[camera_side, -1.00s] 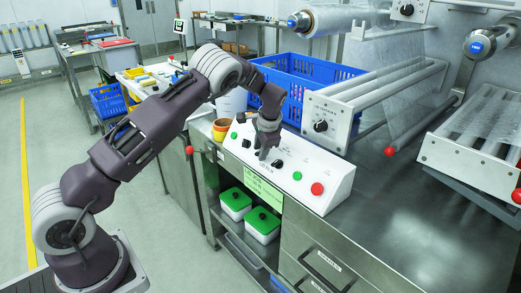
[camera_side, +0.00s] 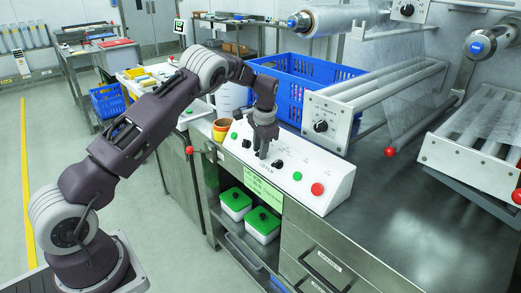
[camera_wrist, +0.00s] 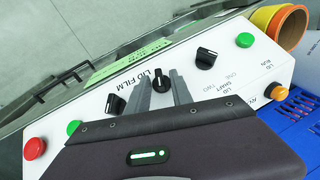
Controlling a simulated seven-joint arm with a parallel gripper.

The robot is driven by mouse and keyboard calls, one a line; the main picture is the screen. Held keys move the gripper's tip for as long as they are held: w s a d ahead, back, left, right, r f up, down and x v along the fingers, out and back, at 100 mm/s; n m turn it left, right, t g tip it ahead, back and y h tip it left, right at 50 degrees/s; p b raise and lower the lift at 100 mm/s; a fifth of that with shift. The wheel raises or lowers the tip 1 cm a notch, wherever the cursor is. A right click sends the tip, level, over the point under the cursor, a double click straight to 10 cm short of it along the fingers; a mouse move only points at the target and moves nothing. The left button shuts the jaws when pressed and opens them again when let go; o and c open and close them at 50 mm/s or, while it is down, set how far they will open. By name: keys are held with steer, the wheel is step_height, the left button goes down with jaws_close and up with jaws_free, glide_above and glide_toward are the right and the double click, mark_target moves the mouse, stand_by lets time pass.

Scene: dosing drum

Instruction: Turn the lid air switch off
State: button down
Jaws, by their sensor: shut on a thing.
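The white control panel (camera_side: 335,190) stands on the steel bench, and the wrist view shows "LID FILM" lettered on it. My gripper (camera_side: 263,155) points down at the panel's middle. In the wrist view my gripper (camera_wrist: 161,84) is shut on the middle black knob (camera_wrist: 160,77), one finger on each side. Another black knob (camera_wrist: 205,58) is on one side, by "LID SHAFT" lettering, and a third black knob (camera_wrist: 115,104) is on the other. Any label for the held knob is hidden, so I cannot read whether it is the lid air switch.
Green buttons (camera_wrist: 244,40) and a red button (camera_wrist: 34,148) sit along the panel, with an orange button (camera_wrist: 279,92) near its edge. A blue crate (camera_side: 300,75) stands behind the panel. Stacked cups (camera_side: 221,129) stand at its left end. Film rollers are at the right.

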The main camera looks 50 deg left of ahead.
steer(key=n+h, duration=0.2)
steer(key=h, duration=0.1)
steer(key=shift+a+n, duration=0.4)
steer(key=n+h, duration=0.3)
steer(key=h, duration=0.1)
steer(key=shift+a, duration=0.25)
steer(key=shift+t, duration=0.3)
steer(key=c, duration=1.5)
jaws_free()
